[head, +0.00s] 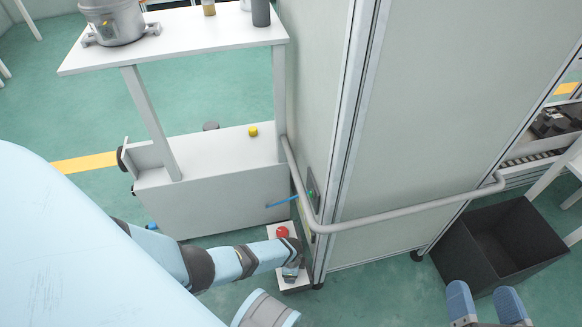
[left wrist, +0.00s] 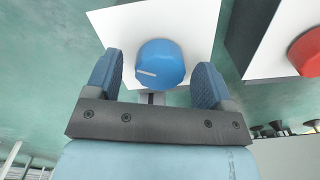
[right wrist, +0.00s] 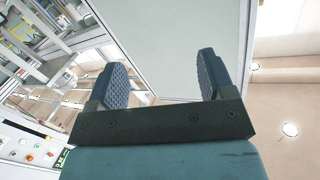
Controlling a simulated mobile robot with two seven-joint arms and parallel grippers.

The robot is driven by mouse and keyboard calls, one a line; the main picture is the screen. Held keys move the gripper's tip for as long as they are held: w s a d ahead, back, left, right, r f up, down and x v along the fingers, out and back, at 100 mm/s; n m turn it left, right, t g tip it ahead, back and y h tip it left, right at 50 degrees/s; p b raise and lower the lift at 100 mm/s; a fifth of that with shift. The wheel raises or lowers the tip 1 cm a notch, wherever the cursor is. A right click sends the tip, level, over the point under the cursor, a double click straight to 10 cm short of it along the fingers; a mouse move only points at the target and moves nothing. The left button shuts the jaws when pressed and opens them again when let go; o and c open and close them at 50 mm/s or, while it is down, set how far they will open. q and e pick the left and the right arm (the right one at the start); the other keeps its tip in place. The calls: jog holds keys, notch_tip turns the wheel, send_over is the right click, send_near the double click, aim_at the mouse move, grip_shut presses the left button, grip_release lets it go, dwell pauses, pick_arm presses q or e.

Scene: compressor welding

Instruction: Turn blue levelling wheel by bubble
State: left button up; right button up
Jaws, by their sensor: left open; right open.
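The blue levelling wheel (left wrist: 160,63) sits on a white plate (left wrist: 112,22) in the left wrist view and has a pale mark on its face. My left gripper (left wrist: 158,72) is open, with one finger on each side of the wheel; I cannot tell whether they touch it. In the head view my left arm reaches down beside a red wheel (head: 282,231), and its hand hides the blue wheel there. The red wheel also shows in the left wrist view (left wrist: 306,52). My right gripper (head: 487,303) is open and empty at the lower right. I cannot make out a bubble.
A tall pale cabinet (head: 440,110) with a grey handrail (head: 405,218) stands right of the left hand. A black bin (head: 508,245) is near my right gripper. A white cart (head: 210,190) with a yellow knob (head: 253,132) stands behind.

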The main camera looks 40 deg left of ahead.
pick_arm(q)
jog(key=shift+r, duration=0.1)
pick_arm(e)
jog(key=shift+r, duration=0.1)
pick_arm(q)
notch_tip(320, 180, up, 9)
jog(key=p, duration=0.6)
pick_arm(e)
notch_tip(320, 180, up, 9)
jog(key=t, duration=0.3)
pick_arm(q)
jog(key=shift+r+p, duration=1.45)
jog(key=shift+r, duration=0.85)
pick_arm(e)
notch_tip(320, 180, down, 7)
jog(key=d+m+g+h, duration=0.1)
jog(key=d+g+h, duration=0.1)
jog(key=shift+d+r, duration=0.2)
jog(key=shift+d, duration=0.1)
